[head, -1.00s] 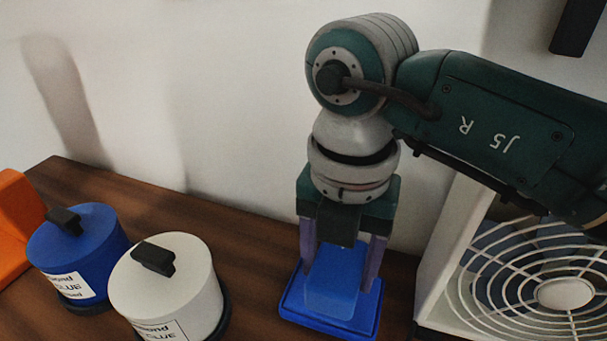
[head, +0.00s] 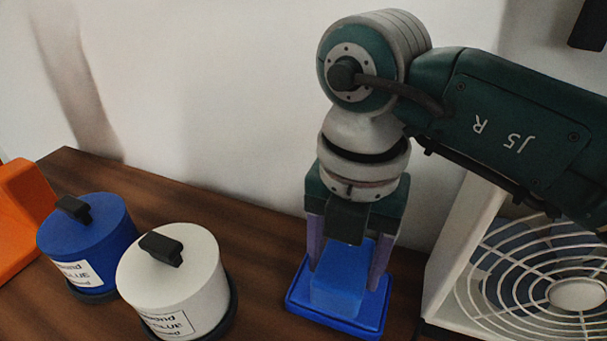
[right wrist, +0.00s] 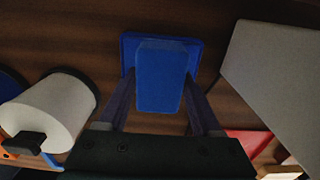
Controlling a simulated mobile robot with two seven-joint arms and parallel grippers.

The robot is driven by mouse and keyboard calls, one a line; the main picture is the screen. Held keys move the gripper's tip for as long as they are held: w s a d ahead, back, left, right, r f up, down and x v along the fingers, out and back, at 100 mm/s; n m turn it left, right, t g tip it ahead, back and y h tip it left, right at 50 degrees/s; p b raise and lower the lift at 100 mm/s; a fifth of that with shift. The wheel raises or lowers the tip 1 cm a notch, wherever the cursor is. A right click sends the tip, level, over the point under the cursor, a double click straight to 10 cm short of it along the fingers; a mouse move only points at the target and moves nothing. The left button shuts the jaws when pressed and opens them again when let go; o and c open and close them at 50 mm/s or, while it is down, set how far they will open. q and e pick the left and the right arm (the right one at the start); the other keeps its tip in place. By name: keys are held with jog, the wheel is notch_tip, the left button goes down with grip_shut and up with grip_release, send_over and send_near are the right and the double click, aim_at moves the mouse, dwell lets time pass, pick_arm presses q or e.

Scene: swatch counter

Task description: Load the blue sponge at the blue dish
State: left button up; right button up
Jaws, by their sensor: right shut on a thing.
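The blue sponge (head: 337,291) is a block held upright between the purple fingers of my right gripper (head: 345,275). The gripper is shut on its sides. The blue dish (head: 298,297) is a shallow square tray on the wooden counter, directly below the sponge. In the right wrist view the sponge (right wrist: 160,80) overlaps the dish (right wrist: 196,52). I cannot tell whether the sponge's lower end touches the dish floor. My left gripper is not in view.
A blue lidded pot (head: 88,238) and a white lidded pot (head: 178,280), both labelled, stand left of the dish. An orange object (head: 22,215) is at the far left. A white-framed fan (head: 545,275) stands close on the right. A wall (head: 220,110) is behind.

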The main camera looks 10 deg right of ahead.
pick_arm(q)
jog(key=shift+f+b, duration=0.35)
pick_arm(e)
jog(key=shift+f, duration=0.45)
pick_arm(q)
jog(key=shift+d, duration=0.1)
pick_arm(e)
jog(key=shift+f, duration=0.1)
dwell(0.6)
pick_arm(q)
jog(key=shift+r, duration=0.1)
